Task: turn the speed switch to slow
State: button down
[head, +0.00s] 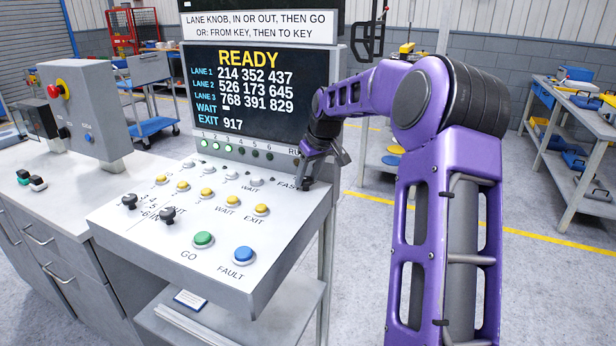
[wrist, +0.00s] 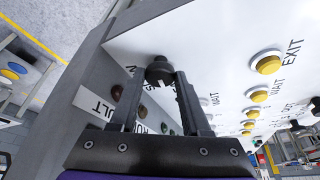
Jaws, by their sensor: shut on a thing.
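The speed switch is a small black knob (wrist: 159,67) at the right edge of the white sloping panel (head: 120,222). In the head view the word FAST shows just left of it, and my gripper (head: 306,182) covers most of the knob. In the wrist view my gripper (wrist: 158,76) has one finger on each side of the knob and is shut on it. Lettering beside the knob is partly hidden by the fingers. I cannot tell which way the switch points.
Yellow buttons (head: 207,192), a green GO button (head: 203,239), a blue FAULT button (head: 244,255) and two black knobs (head: 129,201) share the panel. The screen (head: 258,95) above reads READY. A grey box with a red button (head: 57,90) stands left.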

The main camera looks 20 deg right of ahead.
jog(key=m, duration=0.1)
jog(key=m+h, duration=0.1)
jog(key=m, duration=0.1)
jog(key=m+h, duration=0.1)
jog(key=m, duration=0.1)
jog(key=shift+a, duration=0.3)
jog(key=m+h, duration=0.1)
jog(key=m, duration=0.1)
jog(key=m+h, duration=0.1)
jog(key=m, duration=0.2)
jog(key=shift+w+r+g, duration=0.1)
jog(key=shift+g, duration=0.2)
jog(key=shift+m, duration=0.3)
jog(key=shift+c, duration=1.9)
grip_release()
jog(key=p+v, duration=0.1)
jog(key=v, duration=1.6)
jog(key=shift+r+p, duration=0.2)
jog(key=shift+p, duration=0.1)
